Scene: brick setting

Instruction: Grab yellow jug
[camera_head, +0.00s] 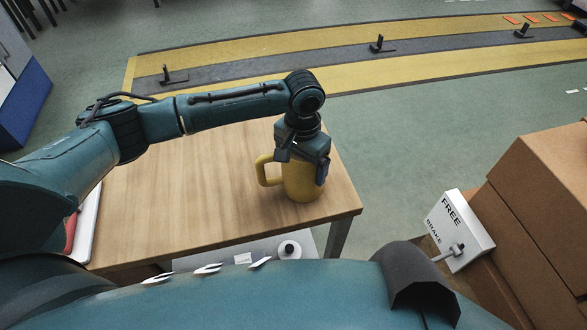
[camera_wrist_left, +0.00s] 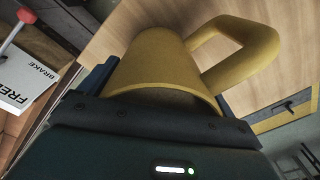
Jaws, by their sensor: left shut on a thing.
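The yellow jug (camera_head: 301,184) stands upright on the wooden table (camera_head: 180,190), near its right front corner. Its handle points left in the head view. My left gripper (camera_head: 303,165) comes down from above and is shut on the jug, with a finger on the outside of its wall. In the left wrist view the jug (camera_wrist_left: 160,68) sits between the fingers, its rim close to the gripper body and its handle clear of them. Whether the jug's base touches the table is hard to tell. My right gripper is not in view.
Cardboard boxes (camera_head: 540,190) and a white box marked FREE and BRAKE (camera_head: 459,228) stand right of the table. A white and red object (camera_head: 85,228) lies at the table's left edge. The table's middle is clear.

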